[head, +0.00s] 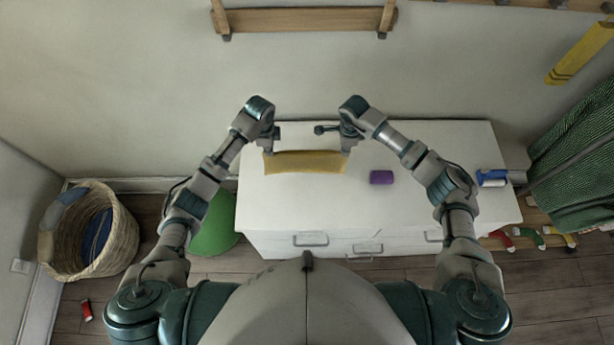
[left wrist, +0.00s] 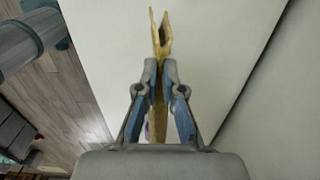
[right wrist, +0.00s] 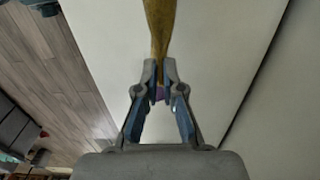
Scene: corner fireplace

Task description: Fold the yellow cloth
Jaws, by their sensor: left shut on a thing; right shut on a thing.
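The yellow cloth (head: 305,163) is a long narrow strip stretched left to right above the white dresser top, near its back left part. My left gripper (head: 268,150) is shut on its left end, and my right gripper (head: 346,150) is shut on its right end. In the left wrist view the cloth (left wrist: 158,50) stands up between the fingertips (left wrist: 160,72) with its end split in two layers. In the right wrist view the cloth (right wrist: 160,28) runs up from between the shut fingertips (right wrist: 160,75). I cannot tell whether its lower edge touches the top.
A purple block-like object (head: 381,177) lies on the white dresser (head: 430,200) right of the cloth. A blue and white item (head: 493,178) is at the right edge. A wicker basket (head: 118,240) stands on the floor at left. The dresser's front middle is clear.

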